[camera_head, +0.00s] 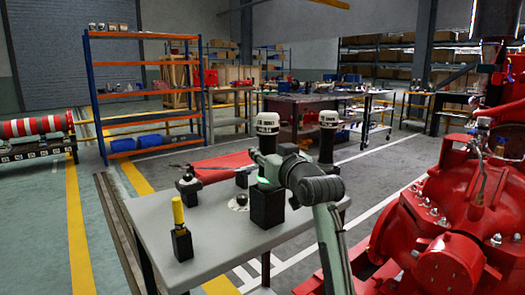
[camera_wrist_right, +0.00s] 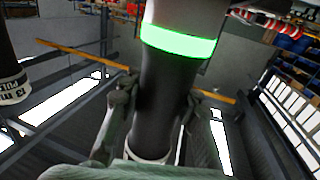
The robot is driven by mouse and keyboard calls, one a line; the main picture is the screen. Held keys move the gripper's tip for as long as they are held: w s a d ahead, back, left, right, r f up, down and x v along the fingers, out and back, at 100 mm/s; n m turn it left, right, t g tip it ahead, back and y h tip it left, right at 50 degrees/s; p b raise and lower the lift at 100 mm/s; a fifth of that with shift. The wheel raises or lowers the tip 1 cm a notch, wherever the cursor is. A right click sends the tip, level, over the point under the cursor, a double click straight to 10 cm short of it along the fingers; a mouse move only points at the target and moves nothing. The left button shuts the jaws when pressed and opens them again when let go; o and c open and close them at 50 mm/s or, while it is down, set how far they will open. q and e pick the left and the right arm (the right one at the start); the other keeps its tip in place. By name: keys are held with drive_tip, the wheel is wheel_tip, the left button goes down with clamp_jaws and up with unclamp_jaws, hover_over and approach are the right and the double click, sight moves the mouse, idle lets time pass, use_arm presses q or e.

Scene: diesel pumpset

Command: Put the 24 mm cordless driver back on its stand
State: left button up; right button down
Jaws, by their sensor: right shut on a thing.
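A cordless driver with a white-banded dark top (camera_head: 267,122) stands upright, and my right gripper (camera_head: 272,165) is shut around its body. The right wrist view shows its dark body (camera_wrist_right: 168,95) between both fingers, with a bright green band (camera_wrist_right: 178,42) beyond them. Directly below the driver is a black block-shaped stand (camera_head: 267,207) on the grey table. My gripper and arm partly hide the driver's middle, and I cannot tell whether it is seated or just above the stand. I cannot read its size. My left gripper is not in view.
A second white-banded driver (camera_head: 328,118) stands close to the right, partly behind my arm. A large red pump (camera_head: 450,210) fills the right side.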

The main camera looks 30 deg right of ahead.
drive_tip(key=shift+f+b, duration=0.3)
drive_tip(key=shift+f, duration=0.15)
drive_tip(key=c, duration=1.2)
unclamp_jaws()
drive_tip(key=shift+o, duration=0.8)
drive_tip(key=shift+f, duration=0.15)
drive_tip(key=s+a, duration=0.1)
drive_tip(key=s, duration=0.6)
drive_tip(key=shift+s+a, duration=0.2)
drive_tip(key=shift+s, duration=0.05)
